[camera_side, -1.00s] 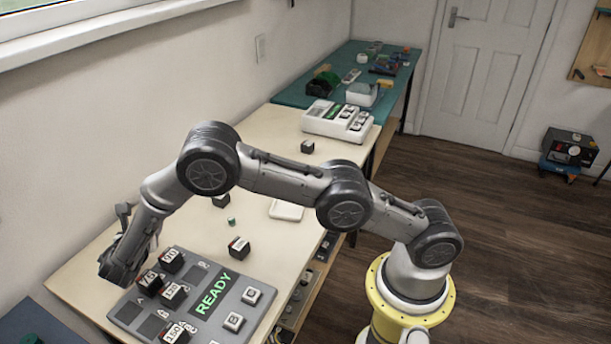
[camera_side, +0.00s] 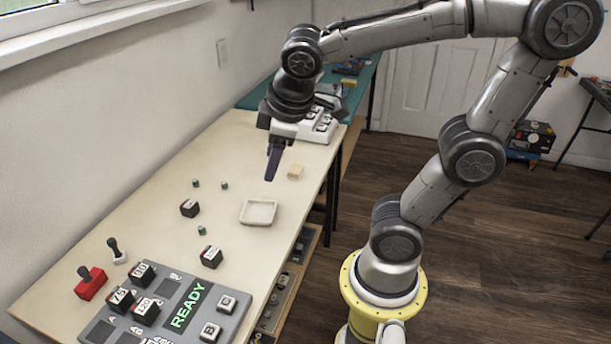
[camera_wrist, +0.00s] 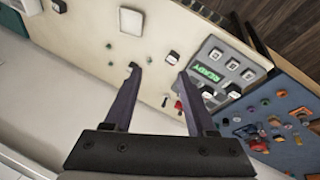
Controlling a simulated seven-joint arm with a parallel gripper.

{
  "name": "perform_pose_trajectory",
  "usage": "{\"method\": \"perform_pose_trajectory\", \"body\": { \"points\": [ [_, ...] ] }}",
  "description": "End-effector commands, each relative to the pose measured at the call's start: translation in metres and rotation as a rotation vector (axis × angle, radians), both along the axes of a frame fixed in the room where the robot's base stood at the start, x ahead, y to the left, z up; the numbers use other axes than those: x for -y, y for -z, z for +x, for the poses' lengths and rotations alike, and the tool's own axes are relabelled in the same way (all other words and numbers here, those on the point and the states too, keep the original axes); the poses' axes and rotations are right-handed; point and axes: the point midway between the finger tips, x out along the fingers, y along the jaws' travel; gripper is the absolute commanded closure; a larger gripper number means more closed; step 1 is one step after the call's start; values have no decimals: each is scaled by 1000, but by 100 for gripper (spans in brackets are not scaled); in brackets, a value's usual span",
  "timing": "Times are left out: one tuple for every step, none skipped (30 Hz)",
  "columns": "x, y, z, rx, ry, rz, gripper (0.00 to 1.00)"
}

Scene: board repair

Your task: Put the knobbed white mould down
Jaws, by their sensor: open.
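The knobbed white mould (camera_side: 117,256) has a small white base and a dark upright knob. It stands on the cream table beside a red block with a similar dark knob (camera_side: 90,285), left of the keypad board. My gripper (camera_side: 273,164) is open and empty, its dark fingers pointing down above the far half of the table, well away from the mould. In the wrist view, my gripper (camera_wrist: 158,72) shows nothing between its fingers. The red block (camera_wrist: 178,105) is small there, and the mould is too small to make out surely.
The board (camera_side: 195,272) reads READY and carries dark cubes. A white device (camera_side: 318,127) stands at the far end.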

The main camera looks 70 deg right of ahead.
Motion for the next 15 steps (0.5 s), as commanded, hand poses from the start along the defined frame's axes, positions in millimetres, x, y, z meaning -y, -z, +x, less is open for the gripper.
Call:
{"method": "perform_pose_trajectory", "body": {
  "points": [
    [-3, -1, -18, 41, 55, 60, 44],
    [-5, 0, -26, 61, 87, 97, 44],
    [-9, 2, -37, 84, 124, 142, 44],
    [-11, 3, -43, 101, 150, 173, 44],
    [-14, 4, -49, 116, 171, 200, 44],
    [-17, 5, -56, 133, 198, 234, 44],
    [-19, 6, -59, 144, 215, 255, 44],
    [-21, 7, -63, 154, 229, 273, 44],
    [-23, 8, -66, 163, 243, 292, 44],
    [-24, 8, -68, 169, 252, 304, 44],
    [-25, 9, -70, 173, 258, 313, 44],
    [-25, 10, -71, 177, 265, 320, 44],
    [-26, 10, -71, 178, 268, 323, 44],
    [-26, 10, -72, 178, 269, 326, 44],
    [-26, 10, -72, 178, 270, 326, 44]
  ]
}}
